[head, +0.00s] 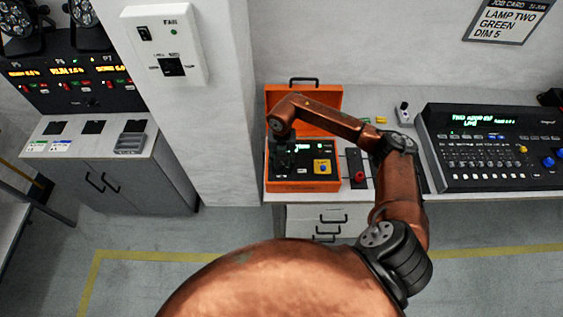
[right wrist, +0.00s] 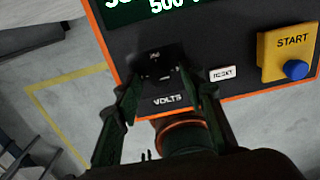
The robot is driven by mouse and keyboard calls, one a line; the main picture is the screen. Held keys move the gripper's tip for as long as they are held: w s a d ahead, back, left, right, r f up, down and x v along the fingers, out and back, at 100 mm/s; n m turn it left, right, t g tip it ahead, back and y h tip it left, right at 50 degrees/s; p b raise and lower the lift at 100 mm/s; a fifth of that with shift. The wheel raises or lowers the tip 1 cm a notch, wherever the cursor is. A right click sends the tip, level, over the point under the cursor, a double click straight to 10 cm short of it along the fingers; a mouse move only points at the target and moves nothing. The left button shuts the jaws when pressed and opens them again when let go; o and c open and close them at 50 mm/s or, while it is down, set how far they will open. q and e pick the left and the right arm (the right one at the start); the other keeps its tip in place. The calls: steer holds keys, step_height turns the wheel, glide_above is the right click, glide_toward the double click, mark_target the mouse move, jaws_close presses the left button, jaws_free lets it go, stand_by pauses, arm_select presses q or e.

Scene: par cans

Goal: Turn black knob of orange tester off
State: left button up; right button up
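The orange tester (head: 268,180) stands open on the bench, with its lid up behind a black panel. In the right wrist view its panel (right wrist: 224,92) shows part of a green display, a RESET button, a yellow START block with a blue button, and a VOLTS label. A black knob (right wrist: 157,62) sits just above that label, dark against the panel, so its pointer direction is unclear. My right gripper (right wrist: 161,84) is open, its fingertips apart on either side of the knob; contact cannot be told. In the head view my right gripper (head: 283,150) hides the knob. My left gripper is out of view.
A lighting console (head: 490,150) is on the bench at right. A red button (head: 360,176) sits right of the tester. A FAN switch box (head: 165,45) is on the wall column. A dimmer rack (head: 75,85) stands at left. Drawers (head: 325,218) are below the bench.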

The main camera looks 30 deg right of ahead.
steer(key=shift+f, duration=0.2)
jaws_close()
stand_by(0.4)
